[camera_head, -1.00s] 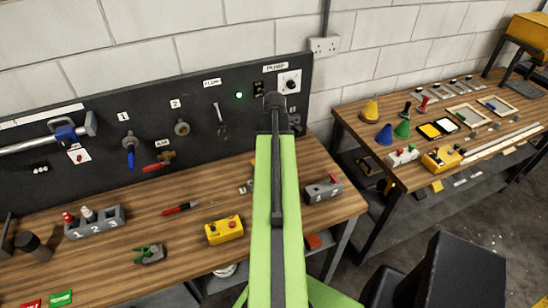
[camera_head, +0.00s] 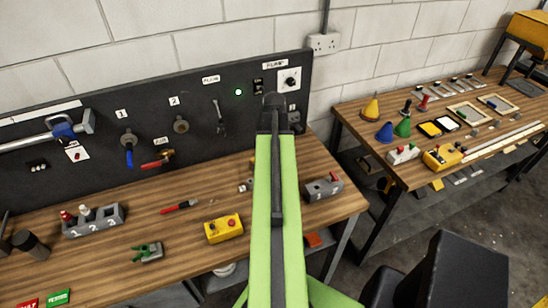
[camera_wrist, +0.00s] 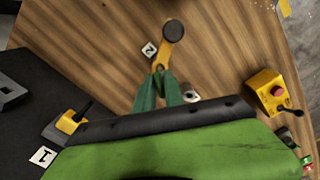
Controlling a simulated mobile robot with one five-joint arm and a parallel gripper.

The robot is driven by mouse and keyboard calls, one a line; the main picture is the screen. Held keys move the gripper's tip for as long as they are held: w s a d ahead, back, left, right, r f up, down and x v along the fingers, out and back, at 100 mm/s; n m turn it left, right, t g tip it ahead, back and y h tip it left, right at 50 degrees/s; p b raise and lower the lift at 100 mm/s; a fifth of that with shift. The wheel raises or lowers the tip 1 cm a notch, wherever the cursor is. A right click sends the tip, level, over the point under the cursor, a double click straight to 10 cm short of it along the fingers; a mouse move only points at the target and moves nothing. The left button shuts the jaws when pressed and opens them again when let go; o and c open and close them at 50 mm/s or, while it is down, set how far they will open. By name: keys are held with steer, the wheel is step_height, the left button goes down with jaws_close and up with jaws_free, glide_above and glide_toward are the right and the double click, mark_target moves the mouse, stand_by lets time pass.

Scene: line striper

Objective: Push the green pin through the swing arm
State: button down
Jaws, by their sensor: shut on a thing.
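In the wrist view my gripper (camera_wrist: 160,74) is closed down over the bench. Its two dark green fingers meet at the narrow end of a yellow swing arm (camera_wrist: 168,50). A round black knob (camera_wrist: 173,32) sits at the arm's other end, beside a white label 2. The fingers appear closed on that narrow end, though the contact is partly hidden. I cannot make out the green pin at the fingertips. In the head view my green arm covers my gripper and most of this spot.
A yellow box with a red button (camera_wrist: 268,90) is right of my gripper in the wrist view. A yellow part with a black lever (camera_wrist: 70,121) is at left, by label 1. In the head view a grey block (camera_head: 322,188) stands right of my arm. A dark panel (camera_head: 60,165) rises behind.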

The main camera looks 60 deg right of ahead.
steer(key=shift+f+b, duration=0.35)
steer(key=shift+f, duration=0.05)
stand_by(0.5)
steer(key=shift+f+b, duration=0.3)
steer(key=shift+f, duration=0.05)
steer(key=shift+f+b, duration=1.45)
stand_by(0.4)
steer(key=c, duration=1.3)
jaws_free()
steer(key=shift+r, duration=0.1)
steer(key=shift+c, duration=0.2)
steer(key=o, duration=0.3)
step_height(320, 180, up, 7)
steer(key=p, duration=0.7)
steer(key=shift+r, duration=0.1)
